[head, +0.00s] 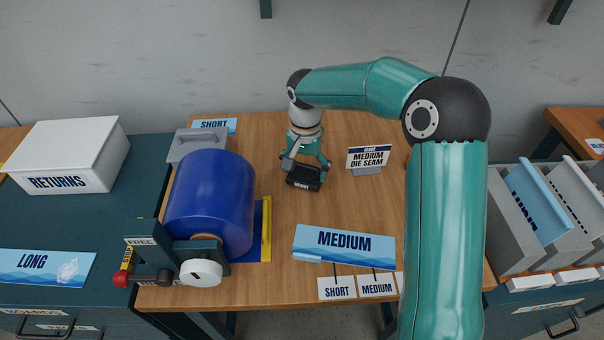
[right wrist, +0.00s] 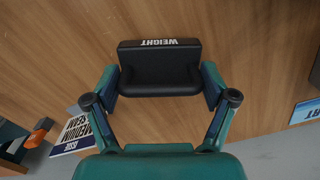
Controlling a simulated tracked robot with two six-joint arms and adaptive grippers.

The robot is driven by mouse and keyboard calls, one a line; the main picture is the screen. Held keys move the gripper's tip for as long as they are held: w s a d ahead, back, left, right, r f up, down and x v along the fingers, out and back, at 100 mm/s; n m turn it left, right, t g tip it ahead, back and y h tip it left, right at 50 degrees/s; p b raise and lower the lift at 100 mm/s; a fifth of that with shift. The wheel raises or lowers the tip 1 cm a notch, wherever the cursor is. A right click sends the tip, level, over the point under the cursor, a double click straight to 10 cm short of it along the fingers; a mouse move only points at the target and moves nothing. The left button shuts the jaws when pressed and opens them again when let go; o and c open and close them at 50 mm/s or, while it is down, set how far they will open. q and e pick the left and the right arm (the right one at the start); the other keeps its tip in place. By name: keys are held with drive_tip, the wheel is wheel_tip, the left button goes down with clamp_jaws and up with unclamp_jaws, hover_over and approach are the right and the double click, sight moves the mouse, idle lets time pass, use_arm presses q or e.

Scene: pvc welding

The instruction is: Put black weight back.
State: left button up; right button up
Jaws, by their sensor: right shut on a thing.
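The black weight (head: 303,178) is a dark block with a white "WEIGHT" label, seen over the wooden table behind the sign marked MEDIUM. My right gripper (head: 305,160) reaches down from above and is shut on it. In the right wrist view the weight (right wrist: 160,68) sits between the two fingers of the right gripper (right wrist: 160,90), with its label readable upside down. Whether the weight touches the table top or hangs just above it I cannot tell. My left gripper is not in view.
A large blue roll (head: 210,200) stands left of the weight, with a yellow strip (head: 266,228) beside it. A blue MEDIUM card (head: 344,244) lies in front. Bare wood surrounds the weight.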

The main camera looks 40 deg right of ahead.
sight(305, 165)
drive_tip(key=shift+f, duration=0.65)
drive_tip(key=shift+f, duration=0.15)
drive_tip(key=o, duration=1.7)
drive_tip(key=shift+c, duration=0.2)
wheel_tip(305, 165, up, 12)
drive_tip(key=shift+r+p, duration=0.15)
drive_tip(key=shift+p, duration=0.25)
